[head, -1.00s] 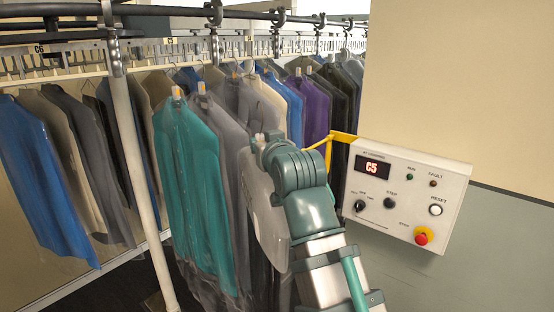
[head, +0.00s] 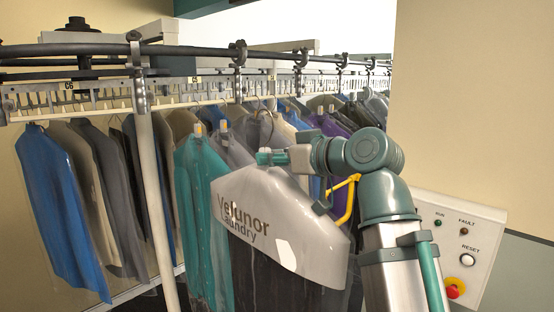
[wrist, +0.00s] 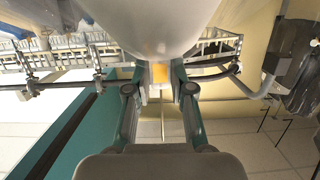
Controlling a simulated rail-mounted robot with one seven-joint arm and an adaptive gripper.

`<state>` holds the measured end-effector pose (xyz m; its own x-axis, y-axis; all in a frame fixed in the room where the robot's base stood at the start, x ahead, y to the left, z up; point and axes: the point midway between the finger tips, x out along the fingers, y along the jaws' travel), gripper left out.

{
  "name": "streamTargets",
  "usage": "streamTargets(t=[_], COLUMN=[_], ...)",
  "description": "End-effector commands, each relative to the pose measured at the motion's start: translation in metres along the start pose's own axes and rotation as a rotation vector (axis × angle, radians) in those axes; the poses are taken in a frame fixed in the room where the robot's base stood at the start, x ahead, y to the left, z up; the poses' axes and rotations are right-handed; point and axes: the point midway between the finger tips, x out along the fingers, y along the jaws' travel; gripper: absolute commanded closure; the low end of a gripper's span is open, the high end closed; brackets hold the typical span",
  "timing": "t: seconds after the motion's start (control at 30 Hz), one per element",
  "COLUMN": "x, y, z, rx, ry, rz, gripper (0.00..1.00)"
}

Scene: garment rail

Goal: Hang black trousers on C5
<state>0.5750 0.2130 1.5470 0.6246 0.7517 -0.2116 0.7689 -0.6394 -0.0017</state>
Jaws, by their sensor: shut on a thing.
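The black trousers (head: 262,270) hang under a white paper cover (head: 290,225) printed "Velunor Laundry", inside clear film. My gripper (head: 272,157) is shut at the top of this garment, near the hanger neck, and holds it in front of the rail. In the wrist view my gripper (wrist: 160,90) has its fingers on both sides of an orange tag (wrist: 160,73), below the pale cover. The slotted rail (head: 110,97) runs behind, above the garment. A small slot label (head: 69,85) at left is hard to read surely.
A teal shirt (head: 200,220) and grey garments hang close behind the held garment. A blue shirt (head: 55,215) hangs at far left beyond a white post (head: 158,200). The control panel (head: 440,215) with a red button stands at right, partly behind my arm.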

Motion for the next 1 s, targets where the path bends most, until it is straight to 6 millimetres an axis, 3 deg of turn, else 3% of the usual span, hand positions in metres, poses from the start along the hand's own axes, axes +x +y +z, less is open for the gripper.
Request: streamTargets(t=[1.0], x=[0.067], y=[0.001], z=[-0.016], rx=[0.001], ry=[0.004], rz=[0.001], gripper=[1.0])
